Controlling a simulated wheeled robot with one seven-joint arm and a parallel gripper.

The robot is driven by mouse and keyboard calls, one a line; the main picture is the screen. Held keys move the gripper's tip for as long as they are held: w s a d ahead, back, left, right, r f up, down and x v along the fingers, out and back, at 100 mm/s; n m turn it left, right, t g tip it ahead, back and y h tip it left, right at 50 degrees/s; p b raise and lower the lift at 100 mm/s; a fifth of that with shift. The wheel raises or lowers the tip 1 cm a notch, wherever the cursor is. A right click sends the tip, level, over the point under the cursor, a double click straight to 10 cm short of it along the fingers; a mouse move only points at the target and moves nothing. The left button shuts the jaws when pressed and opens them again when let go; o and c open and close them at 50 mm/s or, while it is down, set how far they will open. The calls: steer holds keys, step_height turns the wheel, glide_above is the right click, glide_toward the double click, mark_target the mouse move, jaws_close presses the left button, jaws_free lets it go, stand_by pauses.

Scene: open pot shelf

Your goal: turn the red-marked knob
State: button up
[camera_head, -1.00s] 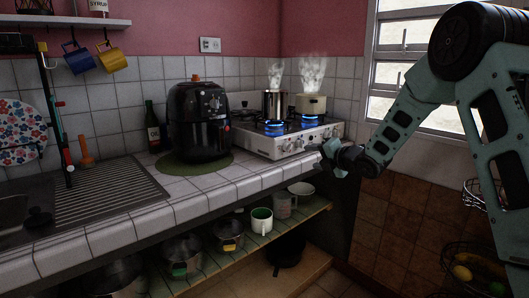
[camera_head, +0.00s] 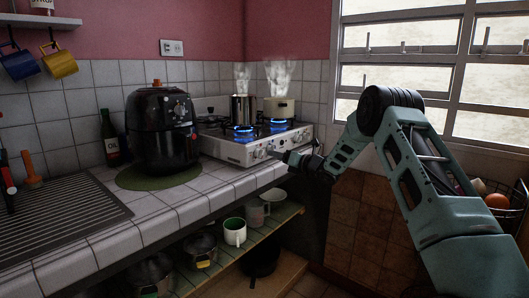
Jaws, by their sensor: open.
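The white gas stove (camera_head: 238,150) stands on the tiled counter, with several knobs along its front panel. One knob (camera_head: 258,153) shows left of my gripper, and others (camera_head: 299,138) show to its right. I cannot make out a red mark on any of them at this size.
Two burners are lit blue under a steaming tall pot (camera_head: 243,109) and a steaming cream pot (camera_head: 280,108). A black air fryer (camera_head: 161,130) stands left of the stove. A lower shelf (camera_head: 213,262) holds pots and mugs. The window is at right.

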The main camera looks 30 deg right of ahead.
mark_target(263, 152)
steer(key=p+x, duration=0.1)
steer(key=x, duration=0.6)
steer(key=shift+f, duration=0.1)
steer(key=c, duration=1)
